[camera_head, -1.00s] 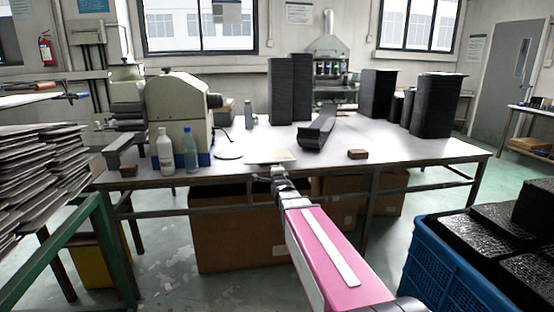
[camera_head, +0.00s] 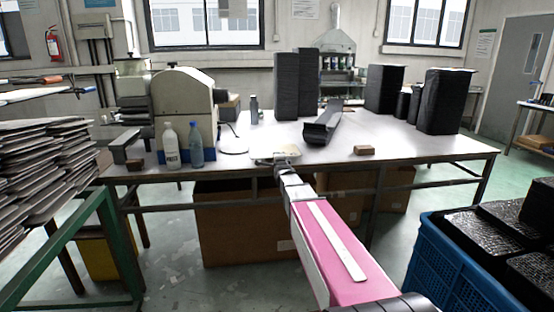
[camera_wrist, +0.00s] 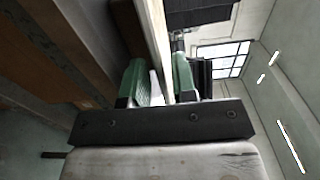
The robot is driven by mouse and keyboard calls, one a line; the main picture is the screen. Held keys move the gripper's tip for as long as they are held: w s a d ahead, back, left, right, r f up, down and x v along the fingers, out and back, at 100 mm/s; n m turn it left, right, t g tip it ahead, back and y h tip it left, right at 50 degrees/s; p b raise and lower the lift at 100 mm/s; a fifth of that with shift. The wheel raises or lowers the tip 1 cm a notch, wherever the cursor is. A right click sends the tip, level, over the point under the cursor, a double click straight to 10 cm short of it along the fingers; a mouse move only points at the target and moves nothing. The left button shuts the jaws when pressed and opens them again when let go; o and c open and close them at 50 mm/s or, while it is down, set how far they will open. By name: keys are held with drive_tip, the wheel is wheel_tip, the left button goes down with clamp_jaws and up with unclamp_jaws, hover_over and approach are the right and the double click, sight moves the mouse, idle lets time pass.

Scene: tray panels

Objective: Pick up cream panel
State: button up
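The cream panel (camera_head: 288,151) lies at the front edge of the work table, at the end of my outstretched pink arm in the head view. My gripper (camera_head: 268,160) is at its near edge, small and partly merged with it. In the wrist view the two green fingers of my gripper (camera_wrist: 162,82) stand apart. A thin cream strip (camera_wrist: 157,28), seemingly the panel edge-on, runs between them. It lies close to the right-hand finger, and a pale gap shows beside the left-hand one. Firm contact on both sides does not show.
The work table (camera_head: 420,160) bears a beige machine (camera_head: 185,105), two bottles (camera_head: 196,145), a dark tray (camera_head: 322,124), a brown block (camera_head: 364,150) and tall dark stacks (camera_head: 440,100). A blue crate (camera_head: 440,265) stands at lower right, and a stack of grey sheets (camera_head: 40,170) at left.

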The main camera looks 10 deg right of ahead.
drive_tip(key=shift+w, duration=0.5)
clamp_jaws()
drive_tip(key=shift+r, duration=1.3)
